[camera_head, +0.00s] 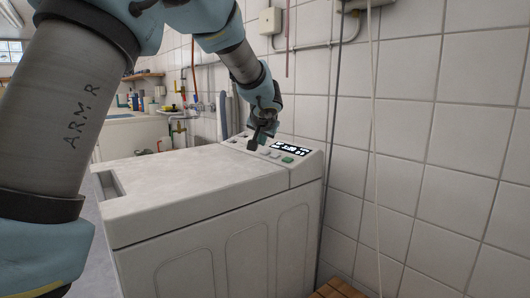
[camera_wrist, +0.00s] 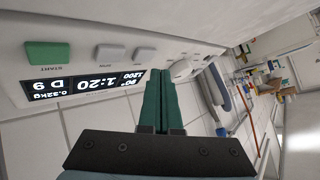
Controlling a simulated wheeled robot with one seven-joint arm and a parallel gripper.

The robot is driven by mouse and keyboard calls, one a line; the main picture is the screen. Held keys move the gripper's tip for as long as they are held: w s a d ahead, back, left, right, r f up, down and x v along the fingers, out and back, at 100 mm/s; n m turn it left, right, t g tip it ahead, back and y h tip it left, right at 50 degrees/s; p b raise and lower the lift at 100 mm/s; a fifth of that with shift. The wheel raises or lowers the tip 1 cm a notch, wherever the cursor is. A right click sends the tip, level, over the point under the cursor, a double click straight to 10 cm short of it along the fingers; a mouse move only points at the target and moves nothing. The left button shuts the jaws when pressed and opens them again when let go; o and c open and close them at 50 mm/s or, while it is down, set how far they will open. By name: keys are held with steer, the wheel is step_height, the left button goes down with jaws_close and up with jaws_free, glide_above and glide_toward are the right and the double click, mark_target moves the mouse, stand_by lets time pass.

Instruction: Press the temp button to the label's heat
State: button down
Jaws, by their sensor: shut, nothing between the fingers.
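The white washing machine (camera_head: 200,185) has a sloped control panel along its back right. The panel carries a black display (camera_head: 290,149), a green START button (camera_head: 287,159) and several grey buttons. In the wrist view the display (camera_wrist: 85,85) appears upside down and shows 1:20, 1200 and a degree figure too small to read surely. The START button (camera_wrist: 48,52) and two grey buttons (camera_wrist: 110,52) lie left of my fingers. My gripper (camera_head: 252,146) is shut and empty, its tips at the panel left of the display. Contact with a button cannot be told. No garment label shows.
A tiled wall (camera_head: 420,120) stands right behind the machine, with a hanging cord (camera_head: 374,150) and pipes. A sink counter (camera_head: 120,130) with bottles is at the back left. A wooden slatted item (camera_head: 338,289) sits on the floor at front right. The machine's top is clear.

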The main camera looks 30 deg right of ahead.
steer(key=shift+s+a+r+p, duration=0.1)
steer(key=shift+a+r+p, duration=0.2)
steer(key=shift+r, duration=0.4)
steer(key=shift+a+r+p, duration=0.1)
steer(key=shift+r+p, duration=0.3)
steer(key=shift+r, duration=0.3)
steer(key=shift+s+a+r+p, duration=0.1)
steer(key=shift+a+r+p, duration=0.2)
steer(key=shift+r, duration=0.4)
steer(key=shift+d, duration=0.1)
